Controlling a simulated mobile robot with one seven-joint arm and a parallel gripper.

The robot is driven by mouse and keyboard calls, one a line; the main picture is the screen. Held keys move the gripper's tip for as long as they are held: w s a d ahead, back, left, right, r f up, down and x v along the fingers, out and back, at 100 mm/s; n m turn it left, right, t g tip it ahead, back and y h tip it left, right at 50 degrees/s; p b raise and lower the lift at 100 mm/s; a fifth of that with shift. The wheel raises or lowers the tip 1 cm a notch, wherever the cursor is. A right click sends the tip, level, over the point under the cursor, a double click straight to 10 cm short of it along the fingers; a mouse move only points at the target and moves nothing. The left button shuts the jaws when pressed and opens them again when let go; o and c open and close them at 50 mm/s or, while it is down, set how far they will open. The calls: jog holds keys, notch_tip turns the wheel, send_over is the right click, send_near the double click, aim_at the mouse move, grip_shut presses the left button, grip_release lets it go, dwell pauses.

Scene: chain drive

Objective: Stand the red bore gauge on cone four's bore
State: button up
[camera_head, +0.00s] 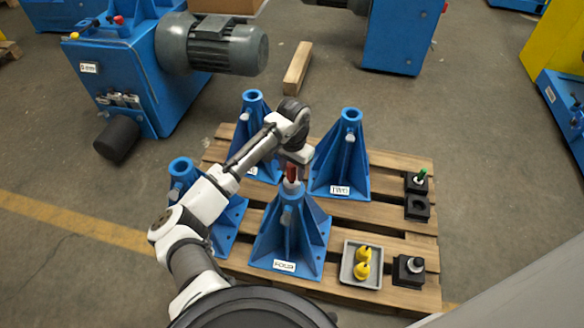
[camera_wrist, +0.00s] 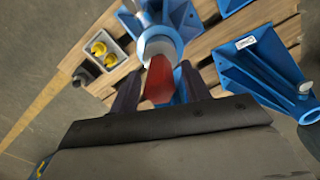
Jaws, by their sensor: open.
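Cone four (camera_head: 290,236) is a blue stand labelled FOUR at the front of the pallet. The red bore gauge (camera_head: 291,173) is upright over its top, with its pale lower part at the bore; how deep it sits is hidden. In the wrist view the red handle (camera_wrist: 158,82) lies between the fingers of my gripper (camera_wrist: 158,90). The gauge's pale collar shows against the blue rim of cone four (camera_wrist: 152,20). My gripper (camera_head: 294,163) is open around the handle, the fingers apart on either side of it.
Cone two (camera_head: 340,165) stands behind right, with two more blue cones behind and left. A grey tray (camera_head: 347,275) holds yellow pieces (camera_head: 363,262). Black blocks stand along the pallet's right side, one with a green-topped gauge (camera_head: 421,176). A blue machine (camera_head: 125,70) stands behind left.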

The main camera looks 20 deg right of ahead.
jog(key=shift+r, duration=0.1)
notch_tip(320, 180, up, 13)
jog(key=shift+d, duration=0.15)
jog(key=shift+w, duration=0.1)
